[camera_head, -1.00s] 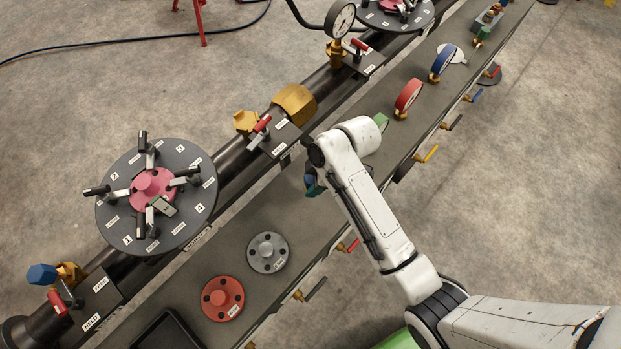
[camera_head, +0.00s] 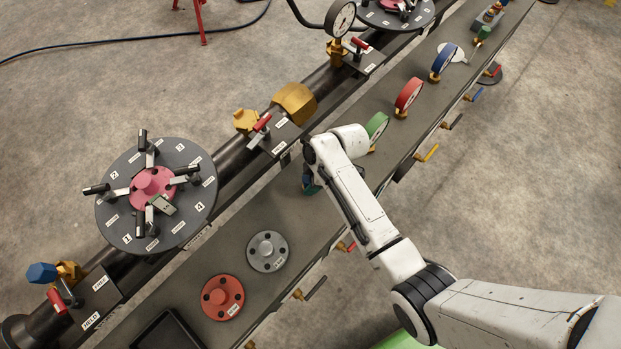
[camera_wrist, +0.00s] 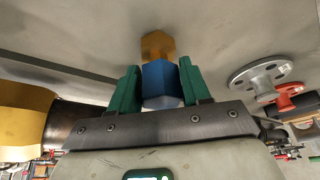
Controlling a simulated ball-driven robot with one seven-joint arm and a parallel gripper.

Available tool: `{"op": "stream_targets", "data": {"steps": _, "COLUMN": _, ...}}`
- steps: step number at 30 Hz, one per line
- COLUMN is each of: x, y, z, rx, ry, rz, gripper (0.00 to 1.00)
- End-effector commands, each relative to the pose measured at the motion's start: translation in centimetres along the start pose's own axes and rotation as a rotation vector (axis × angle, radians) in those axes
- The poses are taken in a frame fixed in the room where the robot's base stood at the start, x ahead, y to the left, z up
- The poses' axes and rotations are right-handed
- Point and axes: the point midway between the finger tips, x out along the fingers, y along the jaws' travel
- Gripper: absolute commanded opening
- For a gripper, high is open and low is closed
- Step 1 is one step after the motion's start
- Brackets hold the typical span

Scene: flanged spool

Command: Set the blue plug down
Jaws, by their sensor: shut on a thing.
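In the wrist view the blue plug (camera_wrist: 160,84) sits between the two green fingers of my gripper (camera_wrist: 158,66), which is shut on it. A brass hexagonal part (camera_wrist: 158,46) shows at the plug's far end, close to the grey bench surface. I cannot tell whether it touches the bench. In the head view my gripper (camera_head: 310,185) is over the grey bench, mostly hidden by my wrist, and the held plug cannot be made out clearly. Another blue hexagonal piece (camera_head: 42,273) sits on a brass fitting at the lower left.
A grey flange (camera_head: 267,251) and a red flange (camera_head: 222,297) lie on the bench. The dark pipe with a round clamp plate (camera_head: 190,222) runs along the left. Bare bench lies between gripper and grey flange.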

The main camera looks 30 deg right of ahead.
Motion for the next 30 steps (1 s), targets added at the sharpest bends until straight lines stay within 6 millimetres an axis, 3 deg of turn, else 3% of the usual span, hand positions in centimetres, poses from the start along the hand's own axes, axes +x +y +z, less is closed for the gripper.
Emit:
{"op": "stream_targets", "data": {"steps": 2, "x": 0.3, "y": 0.0, "z": 0.1, "rx": 0.000, "ry": 0.000, "rz": 0.000, "gripper": 0.09}}
{"op": "stream_targets", "data": {"steps": 3, "x": 0.3, "y": 0.0, "z": 0.1, "rx": 0.000, "ry": 0.000, "rz": 0.000, "gripper": 0.49}}
{"op": "stream_targets", "data": {"steps": 10, "x": 0.2, "y": 0.0, "z": 0.1, "rx": 0.000, "ry": 0.000, "rz": 0.000, "gripper": 0.71}}
{"op": "stream_targets", "data": {"steps": 22, "x": -0.7, "y": 0.1, "z": -0.1, "rx": 0.000, "ry": 0.001, "rz": 0.002, "gripper": 0.72}}
{"op": "stream_targets", "data": {"steps": 30, "x": -5.8, "y": 0.1, "z": 0.0, "rx": 0.001, "ry": 0.001, "rz": 0.005, "gripper": 0.72}}
